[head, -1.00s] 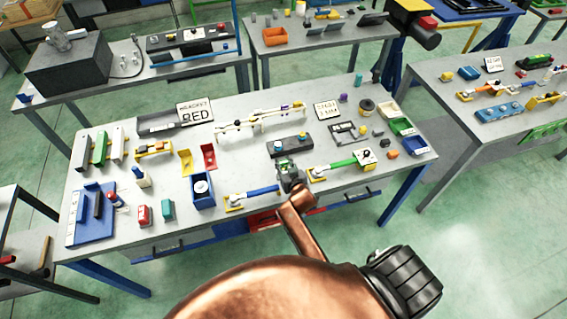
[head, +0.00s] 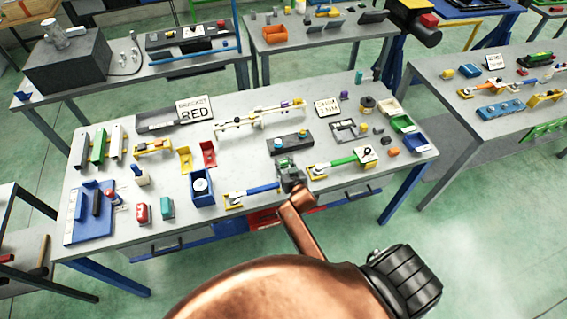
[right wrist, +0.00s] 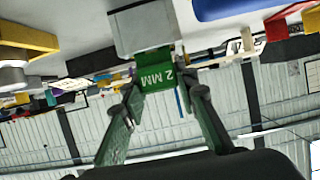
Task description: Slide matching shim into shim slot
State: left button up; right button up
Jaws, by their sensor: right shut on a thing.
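My right gripper (head: 289,178) is over the front edge of the middle table, just right of a blue-handled item. In the right wrist view the right gripper (right wrist: 160,88) is shut on a green shim (right wrist: 158,77) marked "2 MM". The shim's far end meets a grey block (right wrist: 143,27); I cannot tell whether it is inside a slot there. In the head view the shim is too small to make out beside the gripper. A card (head: 327,107) that seems to read 2 MM stands behind on the table. My left gripper is not in view.
A dark block with buttons (head: 290,143) lies just behind the gripper. A green-handled item (head: 340,162) is to its right, a blue-handled item (head: 252,192) to its left. A blue bin (head: 203,198) stands further left. Other tables stand behind and at the right.

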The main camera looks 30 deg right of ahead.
jog(key=shift+f+b, duration=0.35)
jog(key=shift+f, duration=0.25)
jog(key=o, duration=1.2)
jog(key=shift+o, duration=0.8)
jog(key=o, duration=0.4)
jog(key=shift+o, duration=0.2)
jog(key=shift+r, duration=0.15)
jog(key=shift+r+p, duration=3.45)
jog(key=shift+p, duration=0.1)
